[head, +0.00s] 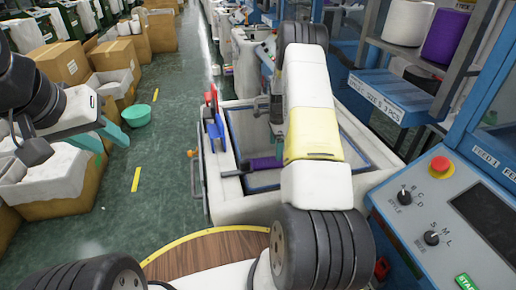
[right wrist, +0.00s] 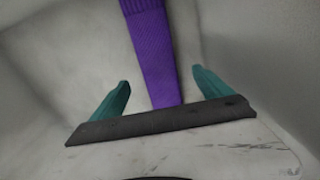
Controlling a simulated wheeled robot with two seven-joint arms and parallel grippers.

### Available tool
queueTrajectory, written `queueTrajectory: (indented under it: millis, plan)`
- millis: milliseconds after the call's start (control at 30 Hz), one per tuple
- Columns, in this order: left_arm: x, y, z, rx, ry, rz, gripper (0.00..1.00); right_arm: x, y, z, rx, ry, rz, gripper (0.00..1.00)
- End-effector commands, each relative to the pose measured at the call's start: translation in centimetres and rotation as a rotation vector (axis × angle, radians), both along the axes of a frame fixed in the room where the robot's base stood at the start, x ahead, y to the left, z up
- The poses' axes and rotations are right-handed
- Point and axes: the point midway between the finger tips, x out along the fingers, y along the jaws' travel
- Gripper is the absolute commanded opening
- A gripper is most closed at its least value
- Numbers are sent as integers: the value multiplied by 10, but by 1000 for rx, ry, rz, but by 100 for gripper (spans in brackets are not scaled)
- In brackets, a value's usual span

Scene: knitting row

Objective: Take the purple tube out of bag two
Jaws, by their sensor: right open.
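The purple tube (head: 262,163) lies low in a white bag with a blue inner rim (head: 232,104), partly hidden by my right arm in the head view. No number on the bag is readable. In the right wrist view the ribbed purple tube (right wrist: 153,50) runs between the two teal fingers of my right gripper (right wrist: 161,77). The fingers are open, with a gap on each side of the tube. My left gripper (head: 102,139) is at the left over the floor side, away from the bag, with its teal fingers apart and nothing seen between them.
Red and blue clips (head: 213,118) stand on the bag's left edge. A machine panel with a red button (head: 441,166) is close on the right. White and purple yarn cones (head: 445,36) sit on a shelf. Cardboard boxes (head: 62,63) and a green bowl (head: 137,115) are at left.

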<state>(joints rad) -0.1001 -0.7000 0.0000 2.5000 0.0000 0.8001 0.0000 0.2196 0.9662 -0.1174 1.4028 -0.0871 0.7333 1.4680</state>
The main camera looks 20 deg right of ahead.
Motion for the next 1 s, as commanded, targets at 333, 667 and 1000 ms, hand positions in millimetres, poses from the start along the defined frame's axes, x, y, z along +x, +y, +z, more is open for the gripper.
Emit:
queueTrajectory:
  millis: [333, 667, 1000]
  plan:
    - [0, 0, 0, 0, 0, 0, 36, -3, 4, -38, 1, 1, 3, 89]
    - [0, 0, 0, 0, 0, 0, 36, -2, 5, -64, 1, -2, 3, 89]
    - [0, 0, 0, 0, 0, 0, 36, -2, 5, -64, 1, -1, 3, 40]
